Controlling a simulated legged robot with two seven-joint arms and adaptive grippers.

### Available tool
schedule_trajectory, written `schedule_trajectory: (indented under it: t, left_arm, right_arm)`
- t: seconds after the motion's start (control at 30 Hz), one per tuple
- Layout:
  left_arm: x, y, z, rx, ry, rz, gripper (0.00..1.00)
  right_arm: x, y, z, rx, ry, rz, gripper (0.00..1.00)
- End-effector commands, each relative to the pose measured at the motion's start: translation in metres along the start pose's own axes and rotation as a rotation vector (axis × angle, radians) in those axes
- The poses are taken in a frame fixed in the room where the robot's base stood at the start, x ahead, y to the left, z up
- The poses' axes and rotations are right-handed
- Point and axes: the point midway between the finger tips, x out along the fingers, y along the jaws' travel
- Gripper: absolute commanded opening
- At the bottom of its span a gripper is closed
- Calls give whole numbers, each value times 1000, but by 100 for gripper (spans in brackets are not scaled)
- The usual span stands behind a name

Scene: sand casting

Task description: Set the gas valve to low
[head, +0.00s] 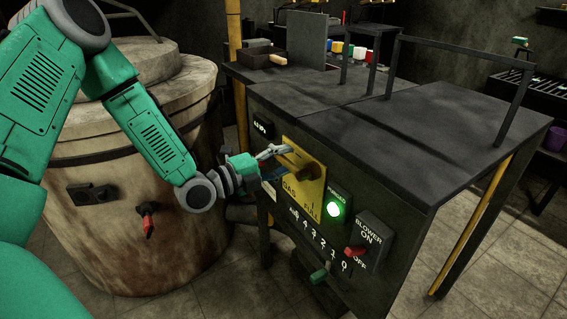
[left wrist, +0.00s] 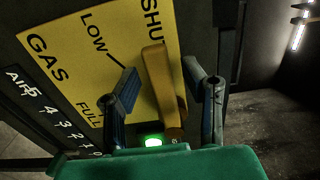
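The gas valve's yellow-brown handle (left wrist: 162,85) lies over a yellow plate (left wrist: 75,55) marked SHUT, LOW and FULL. Its upper end is by the SHUT label in the left wrist view, apart from the LOW mark. My left gripper (left wrist: 163,85) is open, with one finger on each side of the handle and a visible gap on both sides. In the head view my left gripper (head: 268,162) is at the left edge of the yellow plate (head: 305,190), on the front of the dark bench. My right gripper is in neither view.
A lit green lamp (head: 334,209) and a blower switch with a red lever (head: 355,252) sit right of the plate. An air scale with a green lever (head: 319,273) is below. A round furnace (head: 140,225) stands left. The bench top (head: 420,130) has raised rails.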

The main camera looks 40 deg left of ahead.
Motion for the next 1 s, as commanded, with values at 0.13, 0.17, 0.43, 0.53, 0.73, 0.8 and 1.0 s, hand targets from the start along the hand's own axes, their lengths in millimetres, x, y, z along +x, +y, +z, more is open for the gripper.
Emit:
schedule_trajectory:
  t: [0.13,0.17,0.43,0.53,0.73,0.8,1.0]
  left_arm:
    - [1,0,0,0,0,1,38]
    - [1,0,0,0,0,1,38]
    - [0,0,0,0,0,1,0]
    - [0,1,0,-1,0,3,0]
    - [0,5,0,-34,1,6,0]
    - [0,7,0,-63,1,7,0]
    - [-1,17,-2,-186,2,10,0]
  right_arm:
    - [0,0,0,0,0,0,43]
    - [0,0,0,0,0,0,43]
    - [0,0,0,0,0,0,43]
    - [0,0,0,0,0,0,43]
    - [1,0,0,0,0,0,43]
    - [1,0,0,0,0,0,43]
    - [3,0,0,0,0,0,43]
